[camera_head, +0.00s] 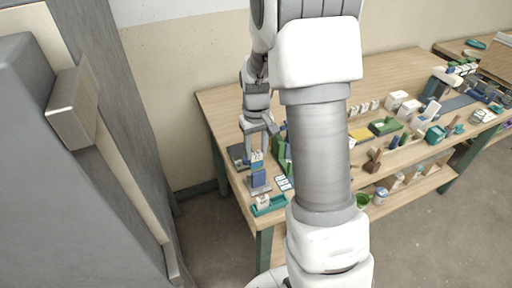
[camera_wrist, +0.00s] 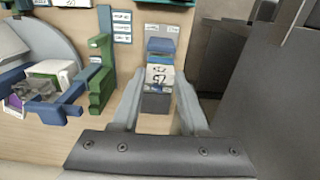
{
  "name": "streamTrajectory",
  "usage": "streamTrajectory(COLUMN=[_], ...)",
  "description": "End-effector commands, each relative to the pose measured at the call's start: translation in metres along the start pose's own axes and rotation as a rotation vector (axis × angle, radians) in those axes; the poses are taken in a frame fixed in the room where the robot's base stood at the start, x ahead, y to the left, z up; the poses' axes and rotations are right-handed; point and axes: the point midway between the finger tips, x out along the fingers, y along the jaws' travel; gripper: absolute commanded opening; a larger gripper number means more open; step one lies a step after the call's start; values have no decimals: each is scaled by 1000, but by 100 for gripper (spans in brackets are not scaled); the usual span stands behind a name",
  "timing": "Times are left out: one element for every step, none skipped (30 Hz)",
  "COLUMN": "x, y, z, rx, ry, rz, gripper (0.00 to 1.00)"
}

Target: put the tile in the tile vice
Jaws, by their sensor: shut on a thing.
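My gripper (camera_wrist: 160,88) is over the near left end of the workbench, its two fingers closed on a pale tile (camera_wrist: 158,75) with dark markings on its face. The tile lies between the fingertips in the wrist view. A dark grey block (camera_wrist: 155,103) shows between the fingers, nearer the palm; I cannot tell whether it touches the tile. A blue block (camera_wrist: 160,47) is just beyond the tile. In the head view, my gripper (camera_head: 258,132) is above blue and grey pieces (camera_head: 258,180). I cannot tell for certain which fixture is the tile vice.
A green upright piece (camera_wrist: 100,70) stands left of the fingers, with label cards (camera_wrist: 122,27) beside it. A blue clamp-like fixture (camera_wrist: 68,103) with a white-and-green block is farther left. A grey cabinet (camera_wrist: 275,95) stands right of the bench edge. My arm hides part of the bench.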

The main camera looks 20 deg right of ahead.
Motion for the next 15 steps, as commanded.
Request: streamTrajectory(x=[8, 10, 13, 16, 18, 22, 24, 26, 30, 32, 34, 38, 40, 42, 46], y=[0, 0, 0, 0, 0, 0, 0, 0, 0, 0, 0, 0, 0, 0, 0], z=[0, 0, 0, 0, 0, 0, 0, 0, 0, 0, 0, 0, 0, 0, 0], rx=[0, 0, 0, 0, 0, 0, 0, 0, 0, 0, 0, 0, 0, 0, 0], ry=[0, 0, 0, 0, 0, 0, 0, -1, -1, -1, -1, -1, -1, -1, -1], rz=[0, 0, 0, 0, 0, 0, 0, 0, 0, 0, 0, 0, 0, 0, 0], gripper=[0, 0, 0, 0, 0, 0, 0, 0, 0, 0, 0, 0, 0, 0, 0])
